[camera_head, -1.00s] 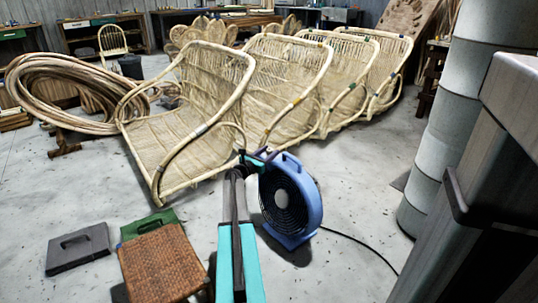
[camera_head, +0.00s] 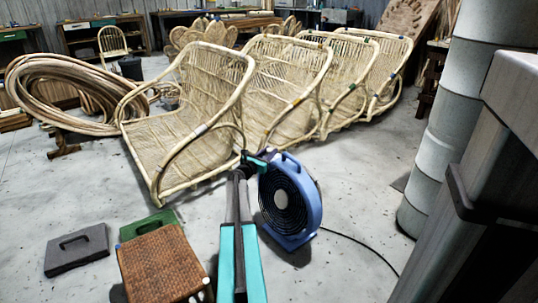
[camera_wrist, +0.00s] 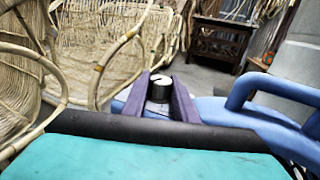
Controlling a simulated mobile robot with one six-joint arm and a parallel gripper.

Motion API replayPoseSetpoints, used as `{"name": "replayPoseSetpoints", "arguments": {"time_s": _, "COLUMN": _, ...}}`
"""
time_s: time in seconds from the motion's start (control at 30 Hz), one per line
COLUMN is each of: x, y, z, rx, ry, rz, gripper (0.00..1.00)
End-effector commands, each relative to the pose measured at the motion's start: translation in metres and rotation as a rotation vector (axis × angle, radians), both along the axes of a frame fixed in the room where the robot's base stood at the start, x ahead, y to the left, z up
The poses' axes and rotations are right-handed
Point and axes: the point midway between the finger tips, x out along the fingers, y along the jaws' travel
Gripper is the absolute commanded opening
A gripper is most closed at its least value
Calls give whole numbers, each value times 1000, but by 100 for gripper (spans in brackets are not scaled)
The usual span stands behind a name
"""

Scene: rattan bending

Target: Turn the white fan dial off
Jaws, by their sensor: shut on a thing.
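The blue fan (camera_head: 310,205) stands on the floor in the head view, its dark round grille facing left toward the front. Its dial (camera_wrist: 163,82), a dark knob with a white top, shows in the wrist view beside the blue carrying handle. My gripper (camera_wrist: 161,92) has its two purple fingers on either side of the dial and is shut on it. In the head view my gripper (camera_head: 266,154) is at the fan's upper left edge; the dial is hidden there.
Several rattan chair frames (camera_head: 185,135) stand close behind the fan. A woven stool (camera_head: 160,262) and a grey case (camera_head: 77,250) are at the lower left. A grey column (camera_head: 440,150) is on the right. A black cable (camera_head: 362,243) crosses open floor.

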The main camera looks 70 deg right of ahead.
Motion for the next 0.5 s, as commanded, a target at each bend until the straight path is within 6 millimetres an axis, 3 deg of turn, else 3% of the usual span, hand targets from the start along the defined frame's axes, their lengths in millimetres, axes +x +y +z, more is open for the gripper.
{"name": "replayPoseSetpoints", "arguments": {"time_s": 0.5, "x": 0, "y": 1, "z": -1, "rx": -1, "ry": 0, "rz": 194, "gripper": 3}}
